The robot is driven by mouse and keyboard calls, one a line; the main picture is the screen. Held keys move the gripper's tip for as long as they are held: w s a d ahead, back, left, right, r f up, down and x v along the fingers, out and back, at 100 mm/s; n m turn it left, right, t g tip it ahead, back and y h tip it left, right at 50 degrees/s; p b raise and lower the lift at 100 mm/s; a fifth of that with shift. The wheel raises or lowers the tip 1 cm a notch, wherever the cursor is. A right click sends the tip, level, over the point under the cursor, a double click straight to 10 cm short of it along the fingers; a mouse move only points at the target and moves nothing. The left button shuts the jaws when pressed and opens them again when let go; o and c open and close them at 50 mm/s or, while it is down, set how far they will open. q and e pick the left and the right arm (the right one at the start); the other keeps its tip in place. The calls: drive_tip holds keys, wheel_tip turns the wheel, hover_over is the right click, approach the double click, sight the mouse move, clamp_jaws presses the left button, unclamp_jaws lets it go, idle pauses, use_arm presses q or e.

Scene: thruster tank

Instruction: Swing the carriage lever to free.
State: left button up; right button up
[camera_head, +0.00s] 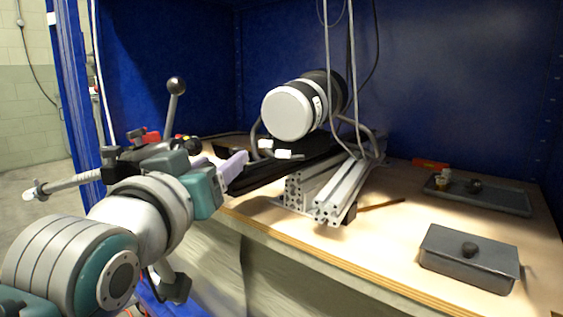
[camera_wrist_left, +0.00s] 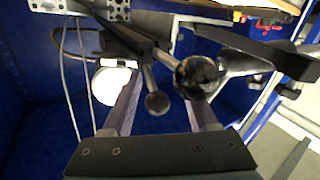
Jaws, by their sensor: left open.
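The carriage lever appears to be the upright metal rod with a black ball knob (camera_head: 176,85) beside the rail in the head view. My left gripper (camera_head: 236,164) is open, its pale lavender fingers near the dark end of the rail. In the left wrist view the open fingers (camera_wrist_left: 164,95) frame a smaller ball on a rod (camera_wrist_left: 157,103). A larger, nearer black ball (camera_wrist_left: 195,77) overlaps the right finger. I cannot tell which ball is the lever's knob or whether either finger touches it. The lever's base is hidden behind my arm.
A white-ended thruster (camera_head: 289,112) sits on the carriage above the aluminium rails (camera_head: 338,190), with cables hanging around it. A lidded grey box (camera_head: 470,257) and a dark tray (camera_head: 500,198) stand on the wooden bench at right. Blue walls close in the back.

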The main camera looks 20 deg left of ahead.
use_arm(q)
drive_tip(key=shift+s+r, duration=0.1)
drive_tip(key=shift+s, duration=0.1)
drive_tip(key=s+p, duration=0.2)
drive_tip(key=s, duration=0.7)
drive_tip(key=shift+s+d+p, duration=0.3)
drive_tip(key=shift+d, duration=0.1)
drive_tip(key=shift+c, duration=0.2)
